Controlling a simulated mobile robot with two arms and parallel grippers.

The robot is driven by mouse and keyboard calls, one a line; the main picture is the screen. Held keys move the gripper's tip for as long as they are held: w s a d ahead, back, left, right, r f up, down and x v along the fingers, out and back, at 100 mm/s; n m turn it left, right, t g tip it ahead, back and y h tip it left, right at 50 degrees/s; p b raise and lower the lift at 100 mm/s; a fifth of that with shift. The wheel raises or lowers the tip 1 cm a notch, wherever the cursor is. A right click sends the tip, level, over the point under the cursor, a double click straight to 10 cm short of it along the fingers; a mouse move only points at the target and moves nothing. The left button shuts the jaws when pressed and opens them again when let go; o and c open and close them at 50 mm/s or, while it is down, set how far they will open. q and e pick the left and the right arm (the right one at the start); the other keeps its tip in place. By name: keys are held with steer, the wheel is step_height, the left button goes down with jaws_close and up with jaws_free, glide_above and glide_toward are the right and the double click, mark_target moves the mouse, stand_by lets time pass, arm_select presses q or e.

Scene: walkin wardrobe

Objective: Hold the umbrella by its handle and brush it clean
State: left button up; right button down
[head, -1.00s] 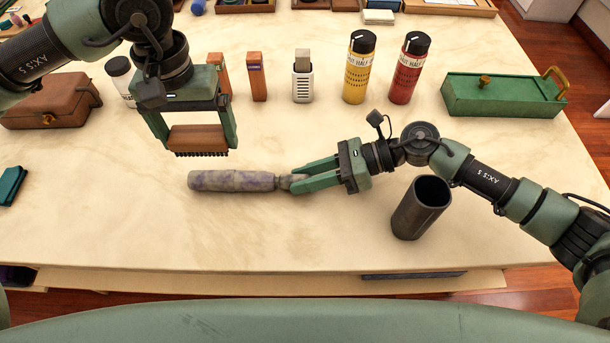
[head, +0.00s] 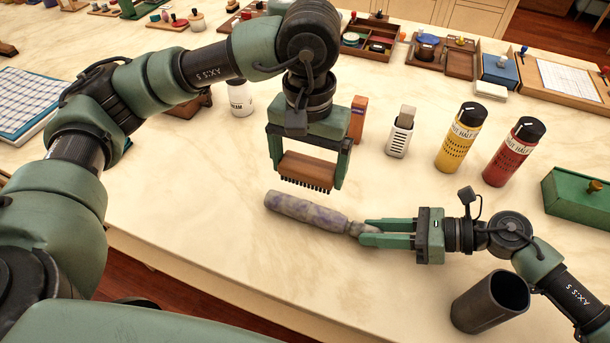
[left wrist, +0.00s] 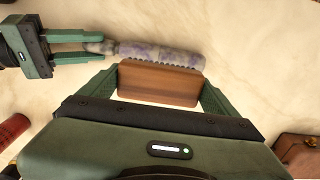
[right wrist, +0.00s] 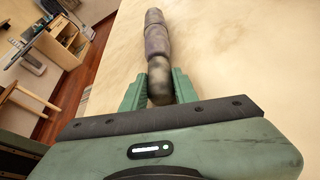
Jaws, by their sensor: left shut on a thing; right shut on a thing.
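The umbrella (head: 306,211) is a folded grey-purple roll lying level at the table's front part. My right gripper (head: 368,232) is shut on its narrow handle end, as the right wrist view (right wrist: 159,85) also shows. My left gripper (head: 308,170) is shut on a brown wooden brush (head: 306,170) with dark bristles facing down. The brush is held above and just behind the umbrella; in the left wrist view the brush (left wrist: 160,84) overlaps the umbrella's edge (left wrist: 160,52). I cannot tell whether the bristles touch it. The umbrella's purplish patches look like dirt.
A dark cylindrical holder (head: 490,302) stands near my right arm. Behind are a yellow bottle (head: 460,138), a red bottle (head: 513,152), a white-grey container (head: 400,132) and a green box (head: 578,205). Bare table lies left of the umbrella.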

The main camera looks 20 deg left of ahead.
arm_select(q)
steer(key=shift+d, duration=0.2)
glide_above(310, 208)
steer(key=shift+a+f, duration=0.15)
steer(key=shift+f, duration=3.35)
steer(key=shift+w+a+f, duration=0.1)
steer(key=shift+a+f, duration=0.2)
steer(key=shift+f, duration=0.2)
steer(key=shift+a+f, duration=0.25)
steer(key=shift+f, duration=0.25)
steer(key=shift+a, duration=2.7)
steer(key=shift+d, duration=3.25)
steer(key=shift+a, duration=3.4)
steer(key=shift+d, duration=3.5)
steer(key=shift+a, duration=3.7)
steer(key=shift+d, duration=3.75)
steer(key=shift+a+r, duration=0.15)
steer(key=shift+r, duration=4.4)
